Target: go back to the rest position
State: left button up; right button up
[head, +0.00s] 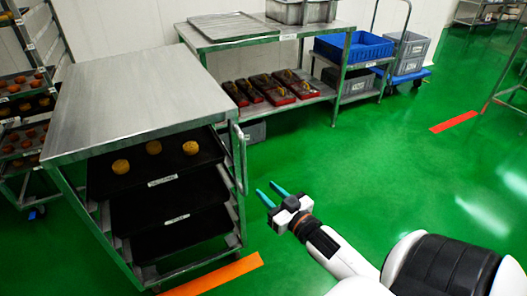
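My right gripper (272,194) is in the lower middle of the head view, with its arm coming in from the lower right. Its two teal fingers are apart with nothing between them. It is over the green floor, to the right of a steel rack cart. My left gripper is not in the picture.
The steel cart (130,92) holds black trays; the top tray (110,181) carries three yellow-brown pastries (153,147). A steel table (320,32) stands behind, with a blue crate (352,47). A pastry rack (62,40) is at left. Green floor (400,170) is clear at right.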

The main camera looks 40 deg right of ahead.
jog(key=s+a+f+g, duration=0.3)
jog(key=f+g, duration=0.1)
jog(key=f, duration=0.3)
jog(key=s+a+f+g, duration=0.2)
jog(key=a+f+g, duration=0.2)
jog(key=f, duration=0.3)
jog(key=s+a+f+n+g, duration=0.3)
jog(key=s+a+f+g, duration=0.5)
jog(key=s, duration=0.4)
jog(key=s+f+p, duration=0.4)
jog(key=f+p, duration=0.2)
jog(key=p, duration=0.3)
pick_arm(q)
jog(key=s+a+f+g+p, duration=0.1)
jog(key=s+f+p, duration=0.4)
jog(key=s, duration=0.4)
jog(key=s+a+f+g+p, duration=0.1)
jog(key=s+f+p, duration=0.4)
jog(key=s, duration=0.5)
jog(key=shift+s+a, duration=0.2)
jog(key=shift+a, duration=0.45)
pick_arm(e)
jog(key=s+d+f, duration=0.1)
jog(key=s+f, duration=0.1)
jog(key=s, duration=0.5)
jog(key=s+d+f+g, duration=0.1)
jog(key=s, duration=0.7)
jog(key=shift+d+f+y, duration=0.25)
jog(key=shift+f+y, duration=0.05)
jog(key=shift+f, duration=0.05)
